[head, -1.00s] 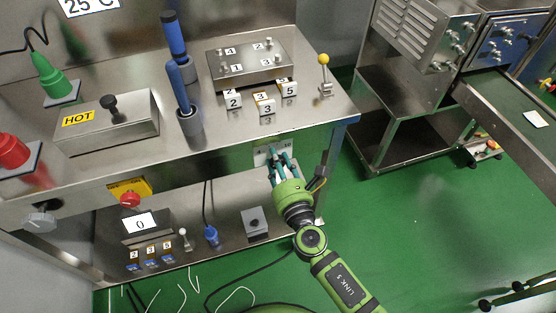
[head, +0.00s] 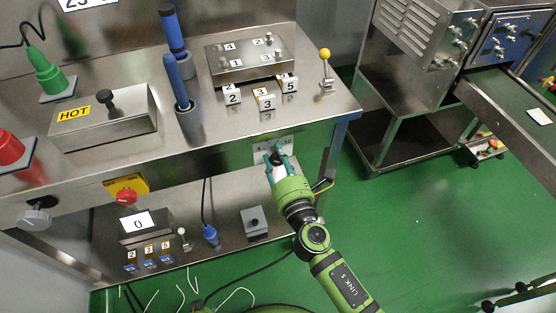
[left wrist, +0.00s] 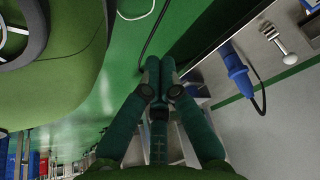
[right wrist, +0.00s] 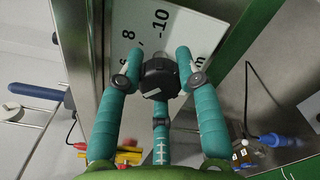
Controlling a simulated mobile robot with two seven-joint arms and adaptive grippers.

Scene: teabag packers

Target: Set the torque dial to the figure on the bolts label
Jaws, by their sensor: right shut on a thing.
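The torque dial is a black knob (right wrist: 158,80) on a white plate (right wrist: 185,40) in the right wrist view; figures 8 and 10 are readable beside it. In the head view the dial (head: 277,158) sits on the bench's front, under the bench top. My right gripper (head: 279,165) is shut on the dial, with a finger on either side. Its pointer setting cannot be told. A steel block with numbered bolts (head: 250,62) stands on the bench; no torque figure on it is readable. My left gripper (left wrist: 159,72) is shut and empty, low above the floor, and out of the head view.
Number blocks (head: 266,101) and a yellow-knobbed lever (head: 325,72) stand on the bench top (head: 225,125). The lower shelf holds a display reading 0 (head: 138,223), a blue plug (head: 211,236) and a grey box (head: 254,222). The green floor (head: 420,215) on the right is mostly free.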

